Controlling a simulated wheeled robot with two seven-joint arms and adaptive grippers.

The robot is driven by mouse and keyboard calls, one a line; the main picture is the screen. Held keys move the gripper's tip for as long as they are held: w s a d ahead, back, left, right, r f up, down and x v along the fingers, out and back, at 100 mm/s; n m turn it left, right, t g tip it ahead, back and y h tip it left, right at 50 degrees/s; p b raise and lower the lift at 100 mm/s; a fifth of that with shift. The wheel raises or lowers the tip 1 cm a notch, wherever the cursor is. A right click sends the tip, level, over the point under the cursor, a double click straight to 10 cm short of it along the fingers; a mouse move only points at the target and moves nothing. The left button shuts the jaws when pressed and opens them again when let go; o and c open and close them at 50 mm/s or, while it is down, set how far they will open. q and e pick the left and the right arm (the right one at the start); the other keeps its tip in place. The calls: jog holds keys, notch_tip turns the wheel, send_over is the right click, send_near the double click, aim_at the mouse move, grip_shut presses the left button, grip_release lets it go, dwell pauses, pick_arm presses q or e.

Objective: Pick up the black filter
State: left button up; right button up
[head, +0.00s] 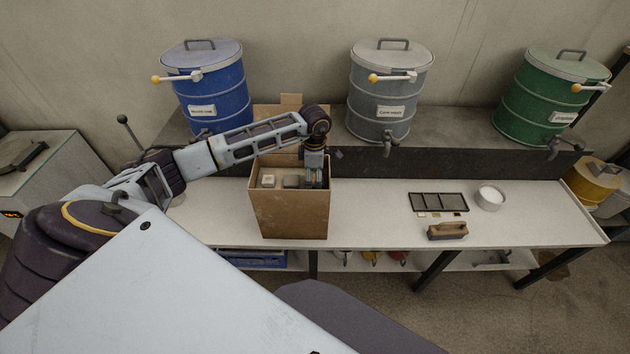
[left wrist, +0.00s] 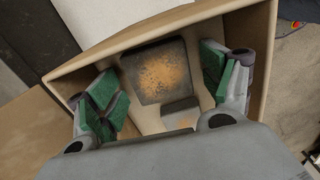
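My left gripper (head: 315,180) points down into the open cardboard box (head: 292,213) on the bench, at its right side. In the left wrist view the gripper (left wrist: 168,88) is open, with its green-padded fingers wide apart. Between and beyond them lies a dark square block with an orange-brown worn face (left wrist: 160,71); it may be the black filter. A smaller grey block (left wrist: 180,114) lies nearer the wrist, partly hidden by the gripper body. In the head view a pale block (head: 268,180) and a grey block (head: 291,181) show in the box, left of the gripper. My right gripper is out of view.
The box walls close around the gripper. On the bench (head: 370,215) to the right are a black divided tray (head: 438,202), a white round dish (head: 490,197) and a wooden-handled brush (head: 447,230). Blue (head: 212,88), grey (head: 388,95) and green (head: 548,100) drums stand behind.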

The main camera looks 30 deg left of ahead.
aim_at(314, 178)
pick_arm(q)
jog(key=c, duration=0.8)
jog(key=shift+c, duration=0.2)
jog(key=shift+r, duration=0.15)
notch_tip(314, 178, up, 10)
jog(key=b, duration=0.1)
dwell(0.4)
